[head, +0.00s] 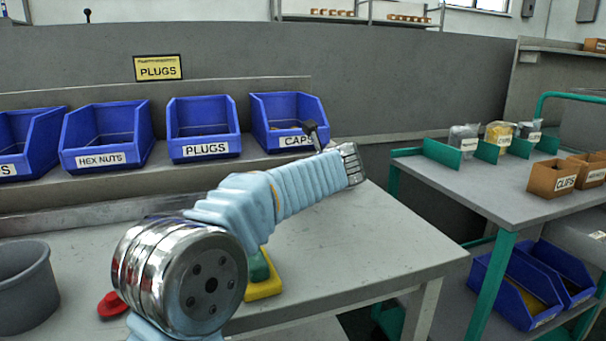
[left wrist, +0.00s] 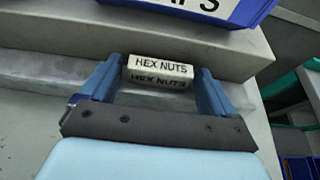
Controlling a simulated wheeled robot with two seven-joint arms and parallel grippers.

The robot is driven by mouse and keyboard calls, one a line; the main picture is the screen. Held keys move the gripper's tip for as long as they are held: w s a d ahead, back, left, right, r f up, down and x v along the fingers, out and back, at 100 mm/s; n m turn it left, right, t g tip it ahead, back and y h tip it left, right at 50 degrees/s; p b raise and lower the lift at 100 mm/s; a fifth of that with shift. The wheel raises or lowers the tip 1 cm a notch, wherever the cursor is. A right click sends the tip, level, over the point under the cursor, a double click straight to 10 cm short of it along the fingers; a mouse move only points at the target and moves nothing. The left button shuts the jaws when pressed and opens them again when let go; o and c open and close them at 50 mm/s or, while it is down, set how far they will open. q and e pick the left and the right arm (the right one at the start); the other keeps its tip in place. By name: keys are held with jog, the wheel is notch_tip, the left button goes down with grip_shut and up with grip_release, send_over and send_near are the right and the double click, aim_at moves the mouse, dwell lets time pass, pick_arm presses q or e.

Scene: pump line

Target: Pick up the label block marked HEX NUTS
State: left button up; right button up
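The label block marked HEX NUTS (left wrist: 160,70) is a small white bar with black lettering on two faces. In the left wrist view it lies between the two blue fingertips of my left gripper (left wrist: 161,72), which close on its two ends. I cannot tell whether it touches the surface below. In the head view my left arm reaches across the bench to the right, its wrist end (head: 350,165) in front of the CAPS bin; the fingers and the block are hidden there. My right gripper is not in view.
Blue bins labelled HEX NUTS (head: 107,138), PLUGS (head: 204,128) and CAPS (head: 288,121) stand on the raised shelf, under a yellow PLUGS sign (head: 158,67). A grey tub (head: 25,285) and a red piece (head: 111,305) are on the bench. A green-framed table (head: 470,190) stands right.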

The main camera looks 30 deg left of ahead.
pick_arm(q)
jog(key=c, duration=0.8)
